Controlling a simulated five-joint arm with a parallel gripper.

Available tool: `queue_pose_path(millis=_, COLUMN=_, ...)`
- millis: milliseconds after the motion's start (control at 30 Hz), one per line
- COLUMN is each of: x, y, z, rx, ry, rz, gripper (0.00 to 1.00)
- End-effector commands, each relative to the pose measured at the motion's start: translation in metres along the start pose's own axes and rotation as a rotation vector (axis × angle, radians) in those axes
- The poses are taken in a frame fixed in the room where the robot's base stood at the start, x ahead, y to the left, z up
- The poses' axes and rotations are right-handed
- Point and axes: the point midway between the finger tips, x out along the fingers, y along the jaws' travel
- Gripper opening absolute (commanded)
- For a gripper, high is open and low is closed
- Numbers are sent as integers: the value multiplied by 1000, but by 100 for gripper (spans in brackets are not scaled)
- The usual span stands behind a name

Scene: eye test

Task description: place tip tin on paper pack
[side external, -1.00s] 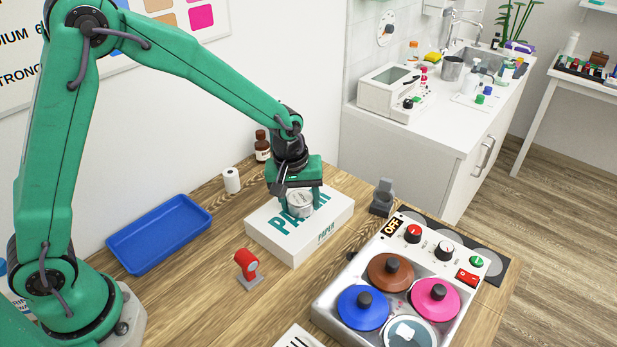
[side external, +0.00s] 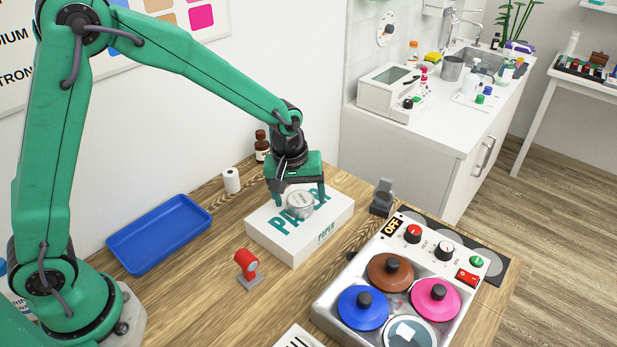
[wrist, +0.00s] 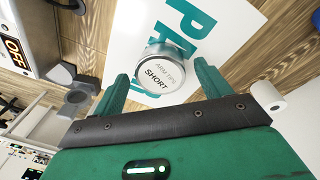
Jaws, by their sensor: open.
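The tip tin (side external: 300,205) is a small round silver tin. It rests on top of the white paper pack (side external: 318,240), which has green lettering and lies on the wooden table. In the wrist view the tin (wrist: 162,72) shows a pale lid with the word SHORT, and the pack (wrist: 240,30) is under it. My green gripper (side external: 297,195) is open just above the tin. In the wrist view its fingers (wrist: 160,88) stand on both sides of the tin, apart from it.
A blue tray (side external: 160,235) lies at left. A white roll (side external: 231,181) and a brown bottle (side external: 262,146) stand behind the pack. A red-headed holder (side external: 247,265) stands in front. A device with coloured lids (side external: 330,297) and a grey stand (side external: 382,198) are at right.

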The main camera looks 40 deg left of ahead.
Motion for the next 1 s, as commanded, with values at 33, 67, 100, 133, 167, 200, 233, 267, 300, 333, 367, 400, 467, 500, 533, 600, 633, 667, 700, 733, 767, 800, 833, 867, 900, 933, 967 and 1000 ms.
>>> queue_pose_path(millis=33, x=-6, y=1, z=0, rx=0, ry=2, rz=3, gripper=76)
queue_pose_path(millis=67, x=-9, y=1, z=0, rx=0, ry=2, rz=3, gripper=76)
queue_pose_path(millis=100, x=-14, y=0, z=0, rx=0, ry=2, rz=3, gripper=76)
queue_pose_path(millis=133, x=-18, y=0, z=0, rx=0, ry=3, rz=3, gripper=76)
queue_pose_path(millis=167, x=-22, y=1, z=-1, rx=0, ry=3, rz=4, gripper=76)
queue_pose_path(millis=200, x=-28, y=1, z=-1, rx=0, ry=3, rz=4, gripper=76)
queue_pose_path(millis=233, x=-33, y=1, z=-1, rx=0, ry=3, rz=4, gripper=76)
queue_pose_path(millis=267, x=-38, y=1, z=-1, rx=0, ry=3, rz=4, gripper=76)
queue_pose_path(millis=300, x=-45, y=1, z=-1, rx=0, ry=3, rz=4, gripper=76)
queue_pose_path(millis=333, x=-50, y=1, z=-1, rx=0, ry=4, rz=5, gripper=76)
queue_pose_path(millis=367, x=-55, y=1, z=0, rx=0, ry=3, rz=4, gripper=76)
queue_pose_path(millis=400, x=-62, y=1, z=0, rx=0, ry=3, rz=4, gripper=76)
queue_pose_path(millis=467, x=-71, y=1, z=0, rx=0, ry=3, rz=4, gripper=76)
queue_pose_path(millis=500, x=-78, y=0, z=0, rx=0, ry=3, rz=3, gripper=76)
queue_pose_path(millis=533, x=-82, y=1, z=0, rx=0, ry=3, rz=4, gripper=76)
queue_pose_path(millis=600, x=-91, y=0, z=0, rx=0, ry=2, rz=3, gripper=76)
queue_pose_path(millis=633, x=-94, y=0, z=0, rx=0, ry=2, rz=3, gripper=76)
queue_pose_path(millis=667, x=-97, y=0, z=0, rx=0, ry=2, rz=3, gripper=76)
queue_pose_path(millis=700, x=-100, y=0, z=0, rx=0, ry=1, rz=1, gripper=76)
queue_pose_path(millis=733, x=-102, y=0, z=0, rx=0, ry=1, rz=1, gripper=76)
queue_pose_path(millis=767, x=-104, y=0, z=0, rx=0, ry=1, rz=1, gripper=76)
queue_pose_path(millis=800, x=-106, y=0, z=0, rx=0, ry=1, rz=1, gripper=76)
queue_pose_path(millis=833, x=-108, y=0, z=0, rx=0, ry=1, rz=1, gripper=76)
queue_pose_path(millis=867, x=-109, y=0, z=0, rx=0, ry=1, rz=1, gripper=76)
queue_pose_path(millis=900, x=-110, y=0, z=0, rx=0, ry=0, rz=0, gripper=76)
queue_pose_path(millis=933, x=-110, y=0, z=0, rx=0, ry=0, rz=0, gripper=76)
queue_pose_path(millis=967, x=-110, y=0, z=0, rx=0, ry=0, rz=0, gripper=76)
queue_pose_path(millis=1000, x=-110, y=0, z=0, rx=0, ry=0, rz=0, gripper=76)
